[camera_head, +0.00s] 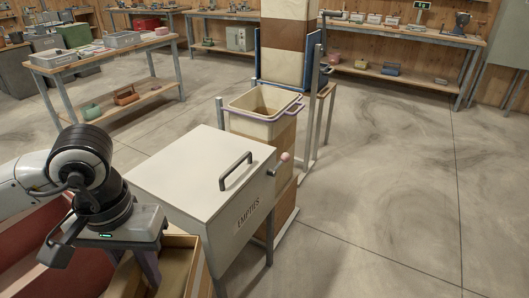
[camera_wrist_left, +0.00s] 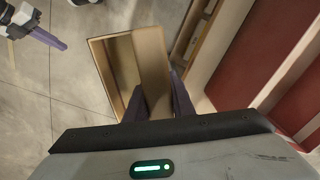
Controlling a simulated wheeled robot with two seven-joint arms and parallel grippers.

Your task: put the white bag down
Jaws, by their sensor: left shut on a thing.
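My left gripper (camera_head: 148,266) is at the lower left of the head view, pointing down beside the white EMPTIES cabinet (camera_head: 195,180).
The cabinet has a dark lid handle (camera_head: 236,171). A side table (camera_head: 105,53) holds trays. Red panels (camera_wrist_left: 270,50) lie at right in the wrist view. The floor at right is clear.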

